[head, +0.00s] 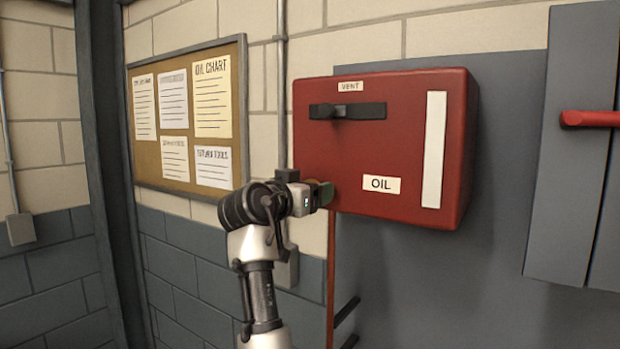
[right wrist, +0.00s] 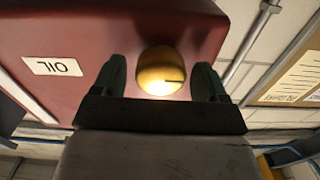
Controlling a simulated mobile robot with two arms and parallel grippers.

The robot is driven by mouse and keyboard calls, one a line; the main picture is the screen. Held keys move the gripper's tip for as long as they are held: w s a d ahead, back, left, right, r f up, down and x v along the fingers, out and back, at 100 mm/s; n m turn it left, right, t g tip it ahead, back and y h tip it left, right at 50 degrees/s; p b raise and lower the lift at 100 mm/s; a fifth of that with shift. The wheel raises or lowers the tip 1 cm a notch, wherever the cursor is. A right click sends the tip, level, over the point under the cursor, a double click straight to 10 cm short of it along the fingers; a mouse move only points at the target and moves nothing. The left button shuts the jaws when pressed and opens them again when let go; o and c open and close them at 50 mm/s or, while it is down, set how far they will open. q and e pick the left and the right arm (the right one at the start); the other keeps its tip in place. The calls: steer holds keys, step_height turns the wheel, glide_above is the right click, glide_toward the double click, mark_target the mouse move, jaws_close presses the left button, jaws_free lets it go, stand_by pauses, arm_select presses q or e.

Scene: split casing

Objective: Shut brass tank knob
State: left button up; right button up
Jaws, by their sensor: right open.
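The red oil tank (head: 345,165) is fixed to the wall, with an OIL label low on its front. The round brass knob (right wrist: 160,70) shows in the right wrist view, on the tank's face, with a dark line running from its middle toward the picture's right. My right gripper (head: 325,195) is at the tank's lower left and hides the knob in the head view. In the right wrist view its two dark green fingers (right wrist: 160,64) stand open, one on each side of the knob, with visible gaps. My left gripper is not in view.
A dark vent slide (head: 365,111) sits on the tank's upper front, beside a pale vertical strip (head: 434,150). A notice board (head: 200,118) hangs on the wall at left. A grey cabinet with a red handle (head: 590,118) stands at right.

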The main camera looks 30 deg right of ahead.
steer(key=shift+w+d, duration=0.2)
steer(key=shift+d, duration=0.15)
steer(key=shift+c, duration=0.5)
steer(key=c, duration=0.8)
steer(key=shift+f, duration=0.1)
